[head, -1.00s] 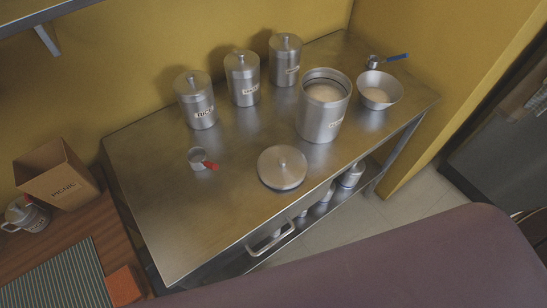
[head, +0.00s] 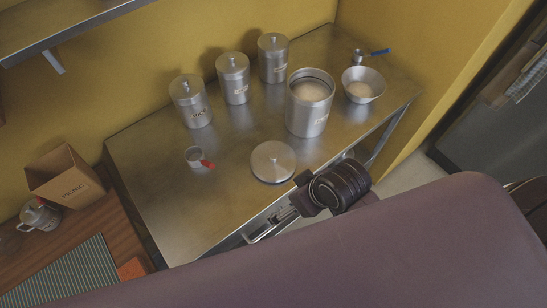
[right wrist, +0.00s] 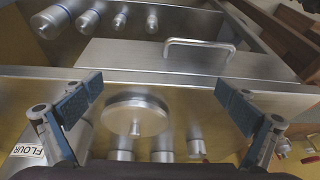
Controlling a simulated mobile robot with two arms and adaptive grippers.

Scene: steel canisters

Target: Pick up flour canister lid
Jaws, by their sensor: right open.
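The flour canister lid (head: 273,162), a round steel disc with a small knob, lies flat on the steel table near its front edge. It also shows in the right wrist view (right wrist: 135,112), in the space between my fingers in the picture. The open flour canister (head: 308,112), filled with white powder, stands behind it to the right; its FLOUR label (right wrist: 27,150) shows at the left of the right wrist view. My right gripper (right wrist: 158,103) is open and empty, its two blue-padded fingers wide apart. In the head view it is at the table's front edge, apart from the lid. My left gripper is not in view.
Several closed canisters (head: 233,80) stand along the back of the steel table (head: 150,170). A measuring cup with a red handle (head: 197,157) lies left of the lid. A metal bowl (head: 362,86) stands at the right. A drawer handle (right wrist: 200,43) juts from the table front.

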